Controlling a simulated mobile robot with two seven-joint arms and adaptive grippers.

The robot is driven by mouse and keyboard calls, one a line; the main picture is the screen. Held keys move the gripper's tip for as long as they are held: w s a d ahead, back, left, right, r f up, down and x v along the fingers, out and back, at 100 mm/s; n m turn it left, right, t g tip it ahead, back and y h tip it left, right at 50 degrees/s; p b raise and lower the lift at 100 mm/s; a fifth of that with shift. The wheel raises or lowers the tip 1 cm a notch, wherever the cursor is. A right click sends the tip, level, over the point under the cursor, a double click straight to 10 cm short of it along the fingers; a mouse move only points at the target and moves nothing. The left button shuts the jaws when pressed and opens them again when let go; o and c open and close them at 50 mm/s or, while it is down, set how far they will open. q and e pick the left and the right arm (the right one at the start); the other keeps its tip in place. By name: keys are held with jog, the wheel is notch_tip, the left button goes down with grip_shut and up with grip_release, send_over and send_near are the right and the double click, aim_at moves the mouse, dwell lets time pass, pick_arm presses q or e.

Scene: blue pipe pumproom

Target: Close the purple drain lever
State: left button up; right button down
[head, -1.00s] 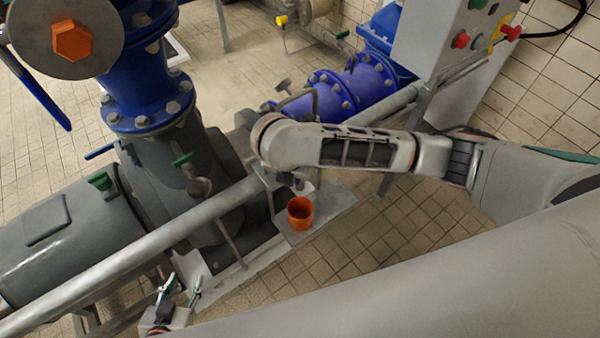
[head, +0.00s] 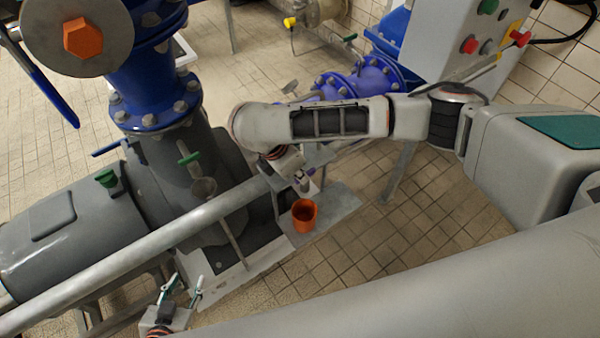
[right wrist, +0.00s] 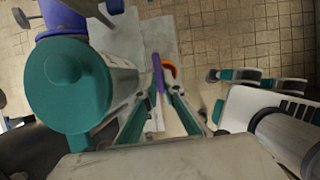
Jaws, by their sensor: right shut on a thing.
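The purple drain lever (right wrist: 159,80) stands between the fingertips of my right gripper (right wrist: 160,92) in the right wrist view. That gripper is shut on it. In the head view only a small purple bit (head: 310,173) of the lever shows, beside the right gripper and just above the orange cup (head: 304,215). The lever's pivot and the drain valve body are hidden by my right arm and the pipe. My left gripper (head: 182,292) is open and empty at the bottom left of the head view, away from the lever.
A long grey rail (head: 150,242) runs diagonally in front of the dark pump body (head: 40,235). Blue flanged pipework (head: 155,95) stands at the upper left. A grey control box (head: 455,35) with coloured buttons is at the upper right. Tiled floor (head: 400,225) is open at the right.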

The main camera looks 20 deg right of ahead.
dwell(0.4)
jog(key=c, duration=2.2)
grip_release()
jog(key=shift+o, duration=0.2)
jog(key=v, duration=1.2)
